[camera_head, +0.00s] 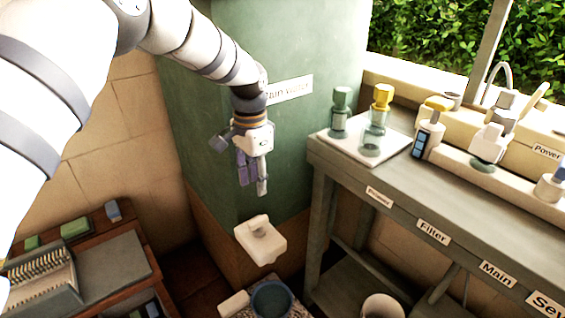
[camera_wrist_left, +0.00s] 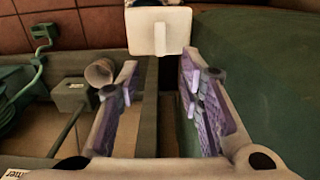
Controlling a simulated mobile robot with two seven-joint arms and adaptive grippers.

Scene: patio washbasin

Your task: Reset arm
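My left arm comes in from the upper left in the head view. Its gripper (camera_head: 252,185) hangs fingers down in front of the green column. In the left wrist view the two purple-padded fingers (camera_wrist_left: 160,75) stand apart, with nothing between them. A white block with a raised handle (camera_head: 262,242) is below the gripper in the head view. It also shows beyond the fingertips in the left wrist view (camera_wrist_left: 142,32), apart from them. My right gripper is in neither view.
A grey bench (camera_head: 340,160) with labels stands at right, carrying a green-capped bottle (camera_head: 340,110), a yellow-capped bottle (camera_head: 376,125) and fittings. A wooden table (camera_head: 125,275) with a rack is at lower left. A round blue-grey basin (camera_head: 272,299) is at bottom centre.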

